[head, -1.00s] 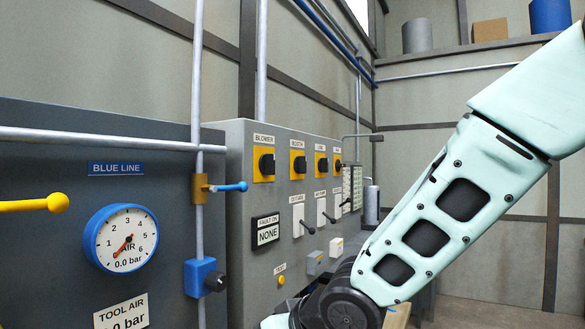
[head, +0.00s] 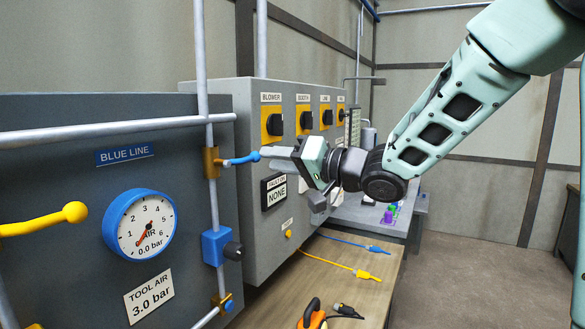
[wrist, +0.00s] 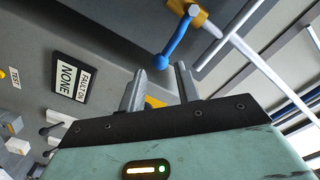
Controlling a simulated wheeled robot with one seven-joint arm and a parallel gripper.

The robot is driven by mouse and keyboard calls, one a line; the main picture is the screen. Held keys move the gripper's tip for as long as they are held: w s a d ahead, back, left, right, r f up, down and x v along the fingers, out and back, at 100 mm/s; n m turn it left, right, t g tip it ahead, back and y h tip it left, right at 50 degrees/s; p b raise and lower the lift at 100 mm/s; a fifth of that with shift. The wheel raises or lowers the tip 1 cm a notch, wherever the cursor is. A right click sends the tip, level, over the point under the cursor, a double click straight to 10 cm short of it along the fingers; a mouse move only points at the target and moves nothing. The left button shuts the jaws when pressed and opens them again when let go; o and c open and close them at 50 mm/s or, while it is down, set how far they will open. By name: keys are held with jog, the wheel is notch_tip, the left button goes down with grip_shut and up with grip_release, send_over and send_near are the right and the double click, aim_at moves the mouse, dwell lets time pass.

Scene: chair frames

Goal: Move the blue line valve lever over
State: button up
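The blue valve lever (head: 240,160) sticks out to the right from a brass valve body (head: 211,162) on the vertical grey pipe, crosswise to it, below and right of the BLUE LINE sign (head: 125,154). My gripper (head: 272,157) is just right of the lever's round tip in the head view. In the wrist view, my gripper's two fingers (wrist: 160,70) are apart with nothing gripped. The lever (wrist: 177,42) points down toward the gap between them, its tip near the fingertips; contact cannot be told. The blue gauge (head: 140,225) reads 0.0 bar.
A yellow lever (head: 45,219) is at the left. A grey control cabinet (head: 255,230) with knobs and small levers stands close behind my gripper. A blue regulator (head: 217,246) sits on the pipe below. A wooden bench (head: 345,262) holds blue and yellow hoses.

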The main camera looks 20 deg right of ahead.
jog(key=x, duration=0.1)
jog(key=b+x, duration=0.2)
jog(key=x, duration=0.1)
jog(key=shift+f, duration=0.25)
jog(key=shift+s+d+r, duration=0.15)
jog(key=c, duration=0.4)
jog(key=shift+r+p, duration=0.15)
jog(key=shift+p, duration=0.25)
jog(key=shift+r+p, duration=0.8)
jog(key=shift+p, duration=0.05)
jog(key=shift+c, duration=0.5)
jog(key=shift+s+r, duration=0.15)
jog(key=shift+r, duration=0.1)
jog(key=shift+a, duration=0.2)
jog(key=shift+s+a+r+p, duration=0.15)
jog(key=shift+a+r+p, duration=0.05)
jog(key=shift+r+p, duration=0.35)
jog(key=shift+s+a+r+p, duration=0.15)
jog(key=shift+r+p, duration=0.35)
jog(key=shift+p, duration=0.15)
